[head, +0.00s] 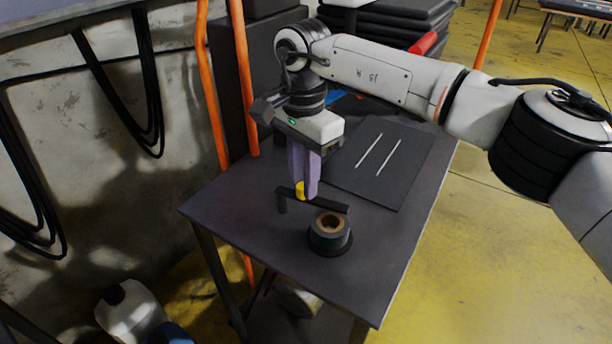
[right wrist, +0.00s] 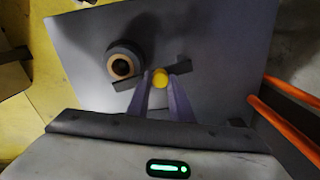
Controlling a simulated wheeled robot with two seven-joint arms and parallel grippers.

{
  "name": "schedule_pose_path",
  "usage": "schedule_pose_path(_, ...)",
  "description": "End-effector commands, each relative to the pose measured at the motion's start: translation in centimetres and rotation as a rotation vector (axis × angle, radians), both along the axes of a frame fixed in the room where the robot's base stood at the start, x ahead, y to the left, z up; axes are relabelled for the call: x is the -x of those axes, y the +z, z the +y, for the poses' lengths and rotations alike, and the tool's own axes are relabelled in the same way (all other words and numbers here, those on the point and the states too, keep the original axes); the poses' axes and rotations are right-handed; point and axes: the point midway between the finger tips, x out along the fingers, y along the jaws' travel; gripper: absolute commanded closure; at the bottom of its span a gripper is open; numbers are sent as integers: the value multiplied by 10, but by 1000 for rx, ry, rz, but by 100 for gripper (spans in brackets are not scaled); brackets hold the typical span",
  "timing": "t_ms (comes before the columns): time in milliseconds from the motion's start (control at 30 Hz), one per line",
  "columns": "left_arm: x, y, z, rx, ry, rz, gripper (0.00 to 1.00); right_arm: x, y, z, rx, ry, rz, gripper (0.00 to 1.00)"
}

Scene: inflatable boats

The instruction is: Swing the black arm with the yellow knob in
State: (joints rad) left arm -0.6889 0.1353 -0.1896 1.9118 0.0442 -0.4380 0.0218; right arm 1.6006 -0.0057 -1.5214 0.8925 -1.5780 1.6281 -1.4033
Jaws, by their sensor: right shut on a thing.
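The black arm (head: 328,205) is a flat bar held a little above the dark table, running across behind a round dark fitting (head: 330,236) with a brown ring-shaped top. The yellow knob (head: 300,190) sits on the bar. My right gripper (head: 305,194) points down with its purple fingers shut on the knob. In the right wrist view the yellow knob (right wrist: 160,79) is between the fingertips, the black arm (right wrist: 125,84) shows to both sides, and the round fitting (right wrist: 124,62) lies to the upper left. My left gripper is not in view.
The table (head: 225,210) has free room at its left and front. A dark mat (head: 400,165) with two pale rods lies at the back right. Orange poles (head: 212,90) stand behind the table's left side. A white jug (head: 130,312) is on the floor.

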Motion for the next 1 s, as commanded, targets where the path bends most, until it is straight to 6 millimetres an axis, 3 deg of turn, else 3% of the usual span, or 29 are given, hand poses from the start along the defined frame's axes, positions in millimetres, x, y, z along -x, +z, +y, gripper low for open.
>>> schedule_pose_path(400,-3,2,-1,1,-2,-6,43,-1,1,3,0,-173,-3,100)
schedule_pose_path(933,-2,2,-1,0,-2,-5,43,-1,1,4,0,-195,-2,100)
schedule_pose_path(967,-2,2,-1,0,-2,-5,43,-1,1,4,0,-195,-2,76)
schedule_pose_path(1000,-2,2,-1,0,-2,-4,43,-1,1,4,0,-194,-2,69)
